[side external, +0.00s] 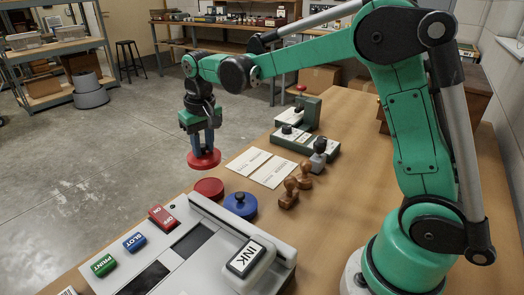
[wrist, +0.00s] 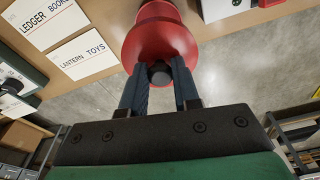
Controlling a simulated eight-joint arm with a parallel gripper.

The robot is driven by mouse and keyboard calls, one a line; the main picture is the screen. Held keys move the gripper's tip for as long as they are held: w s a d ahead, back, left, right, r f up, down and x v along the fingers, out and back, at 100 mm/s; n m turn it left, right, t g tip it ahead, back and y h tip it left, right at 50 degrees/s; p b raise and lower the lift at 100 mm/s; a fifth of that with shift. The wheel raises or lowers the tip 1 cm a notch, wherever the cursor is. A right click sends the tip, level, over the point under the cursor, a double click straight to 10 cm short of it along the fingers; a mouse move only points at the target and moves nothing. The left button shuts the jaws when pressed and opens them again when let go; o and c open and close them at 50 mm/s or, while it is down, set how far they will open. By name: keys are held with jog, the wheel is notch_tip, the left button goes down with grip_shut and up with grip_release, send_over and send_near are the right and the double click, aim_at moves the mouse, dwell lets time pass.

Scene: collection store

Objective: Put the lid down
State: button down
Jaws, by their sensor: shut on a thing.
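My gripper (side external: 203,149) is shut on the dark knob (wrist: 160,74) of a round red lid (side external: 204,160). It holds the lid roughly level, in the air near the table's far-left edge. In the wrist view the red lid (wrist: 160,38) fills the top middle, with a finger on each side of the knob. A round red pot (side external: 209,187) stands on the table below and slightly right of the lid in the side view, apart from it. A blue round pot (side external: 240,205) with a dark knob stands beside it. The lid's underside is hidden.
Paper cards (side external: 262,167), wooden stamps (side external: 289,194) and green-based blocks (side external: 305,140) lie to the right. Concrete floor (side external: 110,150) lies beyond the table edge.

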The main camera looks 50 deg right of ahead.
notch_tip(320, 180, up, 10)
send_over(277, 231)
jog(key=f, duration=2)
jog(key=shift+s+f, duration=0.1)
jog(key=shift+s, duration=0.15)
jog(key=c, duration=0.6)
grip_release()
jog(key=shift+c, duration=0.2)
